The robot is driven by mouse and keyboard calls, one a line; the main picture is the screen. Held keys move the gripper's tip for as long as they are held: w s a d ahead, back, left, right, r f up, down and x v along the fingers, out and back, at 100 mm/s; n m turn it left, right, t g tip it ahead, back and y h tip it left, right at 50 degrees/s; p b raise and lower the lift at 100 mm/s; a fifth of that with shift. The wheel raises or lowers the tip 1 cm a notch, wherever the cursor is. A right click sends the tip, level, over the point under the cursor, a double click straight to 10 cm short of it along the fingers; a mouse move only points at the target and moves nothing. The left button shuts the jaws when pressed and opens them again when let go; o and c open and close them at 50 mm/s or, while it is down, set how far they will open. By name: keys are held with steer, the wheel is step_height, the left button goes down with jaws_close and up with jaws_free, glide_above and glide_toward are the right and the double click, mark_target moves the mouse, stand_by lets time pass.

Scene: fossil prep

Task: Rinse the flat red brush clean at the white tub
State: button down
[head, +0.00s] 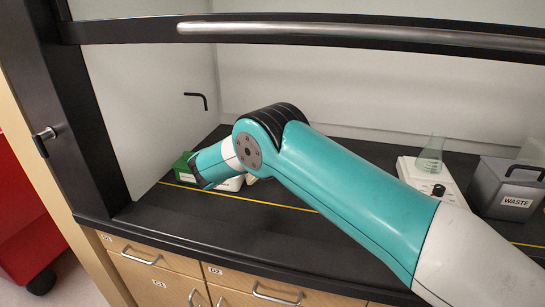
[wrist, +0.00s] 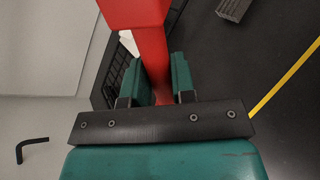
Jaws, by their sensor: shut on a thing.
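My gripper (wrist: 163,82) is shut on the flat red brush (wrist: 135,14), which stands out beyond the fingers and widens toward the top of the wrist view. Its far end runs out of the picture, so I cannot see its bristles. In the head view my arm hides the gripper and the brush. A white object (head: 232,184) shows partly from behind my arm in the head view. It may be the white tub, but too little of it shows to tell. A small white patch also shows left of the brush in the wrist view.
A green box (head: 183,168) stands left of my wrist. A black wire rack (wrist: 111,78) is close to the left finger, and a grey block (wrist: 233,9) lies at upper right. A flask (head: 430,155) on a white device and a grey WASTE bin (head: 508,188) stand right.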

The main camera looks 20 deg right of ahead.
steer(key=shift+s+d, duration=0.2)
steer(key=shift+d, duration=0.1)
steer(key=shift+w+a, duration=0.35)
steer(key=shift+a, duration=0.15)
steer(key=shift+s+d, duration=0.1)
steer(key=shift+d+r, duration=0.1)
steer(key=shift+d, duration=0.05)
steer(key=shift+s+d+p, duration=0.25)
steer(key=shift+s+p, duration=0.05)
steer(key=shift+p, duration=0.05)
